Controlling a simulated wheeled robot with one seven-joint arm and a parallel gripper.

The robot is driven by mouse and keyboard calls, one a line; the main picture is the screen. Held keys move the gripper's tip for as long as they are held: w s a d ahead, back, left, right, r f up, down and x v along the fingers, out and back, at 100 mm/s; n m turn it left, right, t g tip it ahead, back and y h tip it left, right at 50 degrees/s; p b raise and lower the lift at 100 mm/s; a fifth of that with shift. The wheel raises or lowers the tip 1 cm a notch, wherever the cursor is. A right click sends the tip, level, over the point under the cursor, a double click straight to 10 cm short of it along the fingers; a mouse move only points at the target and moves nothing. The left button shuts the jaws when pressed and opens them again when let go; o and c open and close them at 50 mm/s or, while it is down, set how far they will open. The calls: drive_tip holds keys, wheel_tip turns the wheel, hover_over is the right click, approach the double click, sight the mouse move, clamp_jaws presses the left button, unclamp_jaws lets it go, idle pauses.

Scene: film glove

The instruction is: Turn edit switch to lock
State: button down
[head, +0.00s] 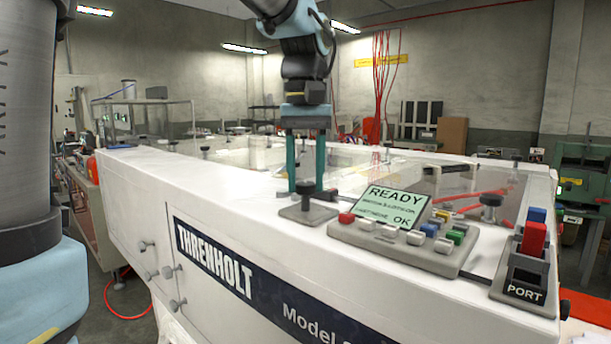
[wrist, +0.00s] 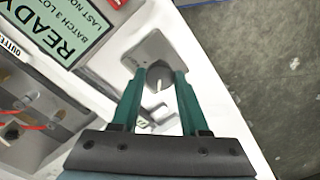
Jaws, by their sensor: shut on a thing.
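A dark round knob (head: 306,187) stands on a grey plate (head: 308,214) on the white machine's top, left of the display; I take it for the edit switch. In the wrist view the knob (wrist: 160,75) shows a short white pointer line on its face. My gripper (head: 305,186) points down over it, with one teal finger on each side. In the wrist view my gripper (wrist: 160,74) is shut on the knob. Small markings lie between the fingers, partly hidden and too small to read. I cannot tell which marking the pointer faces.
Right of the knob, a green display (head: 395,203) reads READY above a keypad (head: 405,238) with coloured buttons. Further right is a PORT block (head: 525,270) with red and blue parts. Clear panels (head: 345,160) and a black knob (head: 490,205) are behind.

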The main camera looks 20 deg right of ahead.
sight(305, 183)
drive_tip(key=shift+c, duration=2.1)
unclamp_jaws()
drive_tip(key=shift+r, duration=0.15)
wheel_tip(305, 183, up, 11)
drive_tip(key=b, duration=0.1)
drive_tip(key=shift+f, duration=0.2)
